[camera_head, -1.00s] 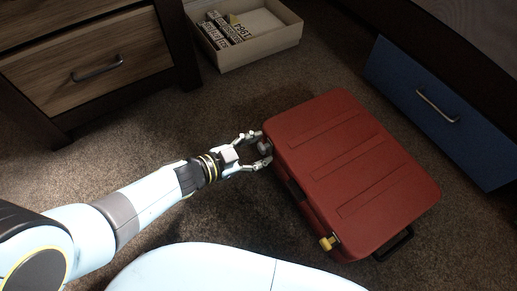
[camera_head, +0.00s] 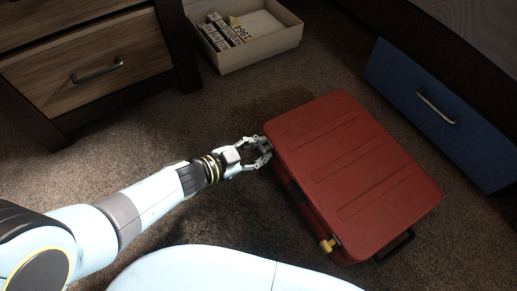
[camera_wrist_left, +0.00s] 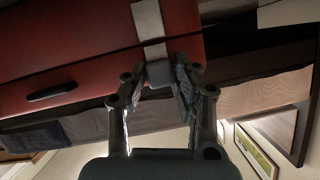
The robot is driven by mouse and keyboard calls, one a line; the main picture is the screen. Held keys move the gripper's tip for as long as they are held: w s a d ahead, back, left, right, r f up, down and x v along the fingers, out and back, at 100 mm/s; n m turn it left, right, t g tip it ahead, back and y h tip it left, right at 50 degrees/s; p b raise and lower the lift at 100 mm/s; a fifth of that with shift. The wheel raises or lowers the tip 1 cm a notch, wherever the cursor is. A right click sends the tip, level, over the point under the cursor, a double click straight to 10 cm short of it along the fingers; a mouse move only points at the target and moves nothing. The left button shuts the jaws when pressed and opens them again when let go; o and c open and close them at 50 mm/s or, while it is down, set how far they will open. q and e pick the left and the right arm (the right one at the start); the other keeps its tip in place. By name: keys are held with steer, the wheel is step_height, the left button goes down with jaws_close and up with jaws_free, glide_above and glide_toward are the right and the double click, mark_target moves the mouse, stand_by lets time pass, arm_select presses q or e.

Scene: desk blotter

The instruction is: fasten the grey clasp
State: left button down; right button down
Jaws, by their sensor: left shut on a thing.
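A red suitcase (camera_head: 350,170) lies flat on the carpet with its lid down. The grey clasp (camera_wrist_left: 160,73) is at the left end of its front side, below a pale metal plate (camera_wrist_left: 148,20) in the left wrist view. My left gripper (camera_head: 266,150) is at that corner in the head view. Its fingers, also in the left wrist view (camera_wrist_left: 158,80), are shut on the grey clasp from both sides. They mostly hide the clasp in the head view. A yellow clasp (camera_head: 328,244) is at the other end of the same side. My right gripper is out of view.
A black handle (camera_wrist_left: 52,91) is on the suitcase's front side. A box with books (camera_head: 250,45) stands behind, beside a wooden drawer unit (camera_head: 90,70). A blue drawer front (camera_head: 440,110) is at the right. Carpet around the suitcase is clear.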

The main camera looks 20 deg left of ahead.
arm_select(q)
steer(key=shift+f, duration=1.25)
steer(key=c, duration=1)
jaws_free()
steer(key=v, duration=1.2)
steer(key=shift+s, duration=0.1)
